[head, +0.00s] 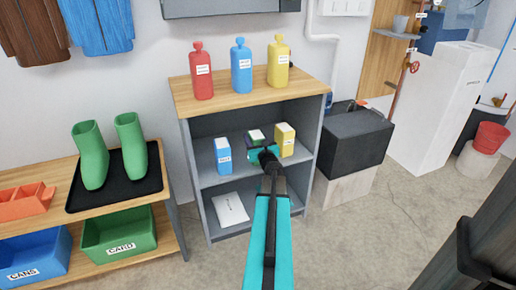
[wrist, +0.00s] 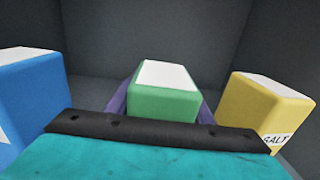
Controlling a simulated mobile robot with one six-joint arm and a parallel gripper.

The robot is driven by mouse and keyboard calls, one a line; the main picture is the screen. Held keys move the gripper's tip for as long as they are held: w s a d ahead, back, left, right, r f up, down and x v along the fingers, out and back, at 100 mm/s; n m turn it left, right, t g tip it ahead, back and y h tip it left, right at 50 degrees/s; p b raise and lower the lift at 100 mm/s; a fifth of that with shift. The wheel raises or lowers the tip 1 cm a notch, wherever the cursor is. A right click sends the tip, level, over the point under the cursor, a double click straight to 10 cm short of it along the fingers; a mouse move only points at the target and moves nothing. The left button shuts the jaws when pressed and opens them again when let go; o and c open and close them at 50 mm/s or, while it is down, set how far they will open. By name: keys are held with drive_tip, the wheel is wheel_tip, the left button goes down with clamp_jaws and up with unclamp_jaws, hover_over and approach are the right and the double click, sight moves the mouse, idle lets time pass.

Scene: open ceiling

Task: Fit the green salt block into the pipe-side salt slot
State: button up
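The green salt block (head: 256,136) has a white top and stands on the middle shelf of the grey cabinet, between two other blocks. In the wrist view the green block (wrist: 163,97) is straight ahead, just beyond the black front bar. My gripper (head: 263,154) reaches into the shelf right at the green block. Purple shapes (wrist: 118,103) show on both sides of the block; they may be my fingers, but their contact with it cannot be seen. The gripper body hides the block's lower part. I cannot make out the pipe-side salt slot.
A blue block (head: 223,155) stands left and a yellow block (head: 285,139) right of the green one, both close. Shelf walls and the wooden cabinet top (head: 255,92) bound the space. A tall white unit (head: 440,105) stands right, beside a pipe with a red valve (head: 414,67).

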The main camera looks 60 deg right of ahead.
clamp_jaws()
drive_tip(key=shift+r, duration=0.1)
drive_tip(key=shift+r, duration=0.1)
drive_tip(key=shift+s+a+r+p, duration=0.1)
drive_tip(key=shift+s+r+p, duration=0.1)
drive_tip(key=shift+r+p, duration=0.45)
wheel_tip(320, 180, up, 6)
drive_tip(key=shift+r+p, duration=0.1)
drive_tip(key=shift+p, duration=0.95)
drive_tip(key=d+p+v, duration=0.1)
drive_tip(key=p+v, duration=1.3)
drive_tip(key=v, duration=0.5)
drive_tip(key=shift+s+f+p, duration=0.35)
drive_tip(key=shift+s+p, duration=0.05)
drive_tip(key=shift+a, duration=0.15)
